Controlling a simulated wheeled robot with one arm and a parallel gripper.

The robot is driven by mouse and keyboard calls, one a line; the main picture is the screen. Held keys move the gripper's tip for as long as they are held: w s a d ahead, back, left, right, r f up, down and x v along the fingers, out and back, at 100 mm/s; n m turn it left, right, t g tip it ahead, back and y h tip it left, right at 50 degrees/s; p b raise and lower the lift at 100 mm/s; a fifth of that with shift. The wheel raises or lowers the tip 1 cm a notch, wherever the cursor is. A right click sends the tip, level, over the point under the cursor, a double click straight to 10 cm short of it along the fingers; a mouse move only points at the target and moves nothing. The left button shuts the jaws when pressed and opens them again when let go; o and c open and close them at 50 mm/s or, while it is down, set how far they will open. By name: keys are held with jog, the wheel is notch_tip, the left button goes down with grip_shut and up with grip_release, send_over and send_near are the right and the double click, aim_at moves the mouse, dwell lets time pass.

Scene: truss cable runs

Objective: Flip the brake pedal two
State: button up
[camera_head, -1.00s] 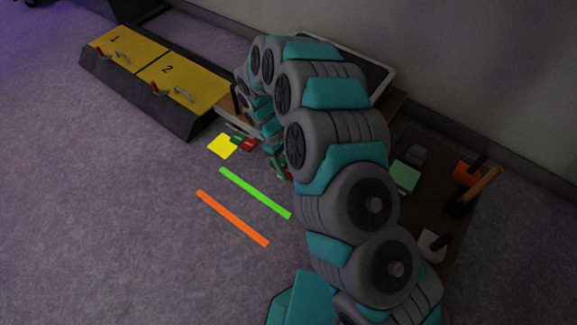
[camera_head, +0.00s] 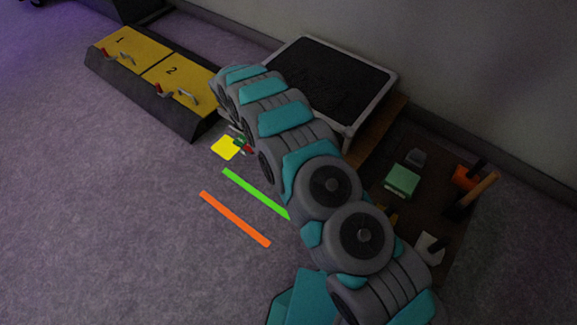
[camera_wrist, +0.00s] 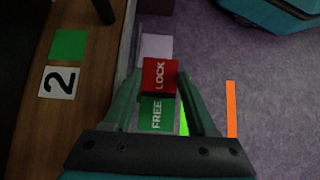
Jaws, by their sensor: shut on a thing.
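Brake pedal two (camera_wrist: 158,113) shows in the wrist view as a block with a red LOCK face above a green FREE face. A "2" label (camera_wrist: 58,82) and a green square (camera_wrist: 68,44) are on the wooden board to its left. My gripper (camera_wrist: 160,80) is shut on the pedal, one finger on each side of the red part.
Green (camera_head: 255,193) and orange (camera_head: 235,218) strips lie on the open carpet. A yellow-topped bench (camera_head: 129,46) with panels 1 and 2 stands at upper left. A black tray (camera_head: 330,82) stands by the wall. A dark board (camera_head: 415,215) with several blocks lies right.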

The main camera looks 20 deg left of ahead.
jog(key=shift+w, duration=0.15)
jog(key=o, duration=1.1)
jog(key=shift+a+r, duration=0.1)
jog(key=shift+p+v, duration=0.4)
jog(key=shift+v, duration=3.4)
